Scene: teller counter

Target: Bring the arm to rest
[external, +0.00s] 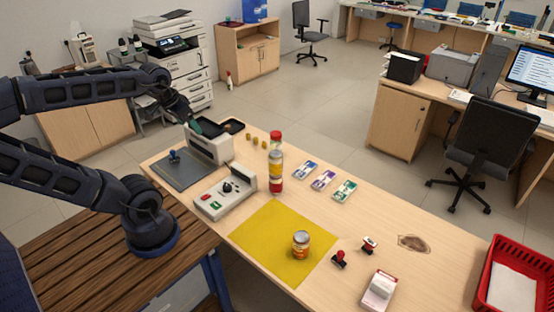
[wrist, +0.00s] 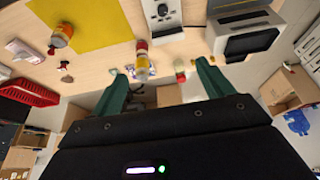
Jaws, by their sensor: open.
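My arm reaches from the lower left across the top left of the external view, with its elbow bent. My gripper (external: 194,126) is above the far left end of the counter, close to the grey box-shaped machine (external: 210,145). In the wrist view my gripper (wrist: 163,78) shows two green fingers spread wide apart. Nothing is held between them. The counter (external: 385,220) lies below and in front of my arm.
A can stack (external: 276,172) stands mid-counter. A single can (external: 301,244) stands on the yellow mat (external: 262,240). A white control box (external: 225,195), stamps (external: 339,259) and a red basket (external: 485,285) are also on the counter. The floor behind is mostly clear.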

